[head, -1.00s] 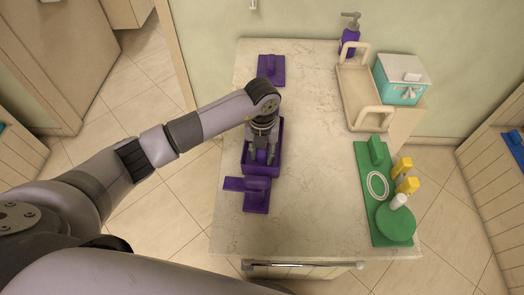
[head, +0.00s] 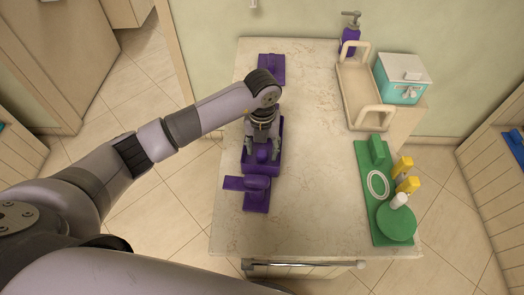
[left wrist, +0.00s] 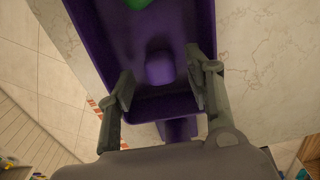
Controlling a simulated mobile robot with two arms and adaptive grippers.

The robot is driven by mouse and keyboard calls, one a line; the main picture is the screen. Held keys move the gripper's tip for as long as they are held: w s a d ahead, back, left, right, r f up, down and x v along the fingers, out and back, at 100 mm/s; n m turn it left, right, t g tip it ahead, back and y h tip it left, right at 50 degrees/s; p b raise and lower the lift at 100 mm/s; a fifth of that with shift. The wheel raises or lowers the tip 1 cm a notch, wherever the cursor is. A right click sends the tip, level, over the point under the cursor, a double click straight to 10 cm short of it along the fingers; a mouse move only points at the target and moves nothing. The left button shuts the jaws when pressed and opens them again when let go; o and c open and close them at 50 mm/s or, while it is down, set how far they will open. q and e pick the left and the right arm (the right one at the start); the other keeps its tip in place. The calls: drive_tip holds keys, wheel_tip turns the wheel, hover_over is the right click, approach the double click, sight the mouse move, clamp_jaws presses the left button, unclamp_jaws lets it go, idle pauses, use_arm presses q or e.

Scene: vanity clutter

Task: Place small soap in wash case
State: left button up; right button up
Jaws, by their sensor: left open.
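The purple wash case (head: 261,169), an open tray-like box, sits on the left part of the countertop. It also fills much of the left wrist view (left wrist: 165,107). A small purple rounded block, which looks like the small soap (head: 262,154), is inside the case near its front end; the left wrist view shows it too (left wrist: 160,69). A green thing (left wrist: 138,4) is partly seen deeper in the case. My left gripper (head: 262,150) is open above the case, its fingers on either side of the soap and apart from it. My right gripper is out of view.
Purple holders stand behind (head: 271,67) and in front (head: 257,194) of the case. A green tray (head: 382,225) with yellow and white items lies at right. A beige rack (head: 358,95), teal box (head: 402,80) and purple pump bottle (head: 349,38) stand behind. The counter's middle (head: 320,150) is clear.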

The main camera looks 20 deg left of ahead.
sight(262, 152)
use_arm(q)
wheel_tip(262, 152, up, 10)
drive_tip(key=b, duration=0.1)
drive_tip(key=shift+r+b, duration=0.15)
drive_tip(key=shift+b, duration=0.25)
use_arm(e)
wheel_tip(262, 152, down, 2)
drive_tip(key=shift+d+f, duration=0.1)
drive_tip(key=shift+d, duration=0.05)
use_arm(q)
drive_tip(key=shift+a, duration=0.1)
